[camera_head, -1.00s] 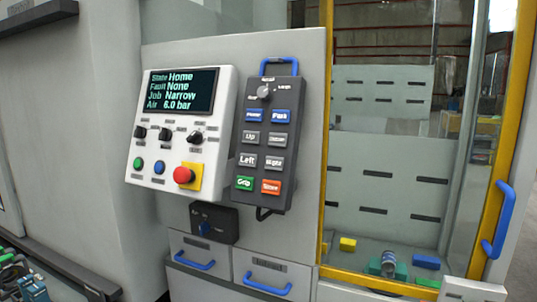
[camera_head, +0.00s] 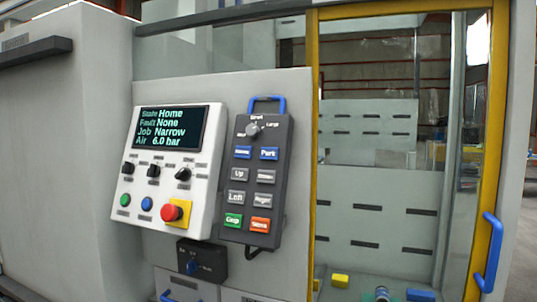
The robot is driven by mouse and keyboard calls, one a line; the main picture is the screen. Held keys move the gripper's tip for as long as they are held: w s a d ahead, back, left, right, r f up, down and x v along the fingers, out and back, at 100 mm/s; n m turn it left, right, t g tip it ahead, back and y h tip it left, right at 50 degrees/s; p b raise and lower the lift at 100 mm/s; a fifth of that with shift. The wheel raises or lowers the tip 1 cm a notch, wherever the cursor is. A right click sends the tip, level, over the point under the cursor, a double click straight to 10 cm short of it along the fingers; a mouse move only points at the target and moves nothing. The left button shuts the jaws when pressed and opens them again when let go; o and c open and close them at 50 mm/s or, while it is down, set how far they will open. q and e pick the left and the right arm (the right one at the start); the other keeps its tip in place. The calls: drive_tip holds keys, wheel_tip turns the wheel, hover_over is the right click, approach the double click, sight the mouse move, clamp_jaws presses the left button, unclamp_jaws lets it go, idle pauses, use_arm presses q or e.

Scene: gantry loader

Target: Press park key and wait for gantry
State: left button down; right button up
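The dark grey pendant (camera_head: 255,180) hangs by its blue handle on the grey cabinet front. Its blue Park key (camera_head: 269,153) is in the upper right of the key block, beside another blue key (camera_head: 241,152). The white control panel left of it has a screen (camera_head: 168,128) reading State Home, Fault None, Job Narrow, Air 6.0 bar. The gantry itself cannot be made out through the yellow-framed window. Neither of my grippers shows in the head view.
A red stop button (camera_head: 171,212) sits on a yellow plate on the panel. A dark switch box (camera_head: 202,261) is below. The yellow-framed door with a blue handle (camera_head: 489,252) is at right. Behind the glass lie a yellow block (camera_head: 340,280) and a blue block (camera_head: 421,295).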

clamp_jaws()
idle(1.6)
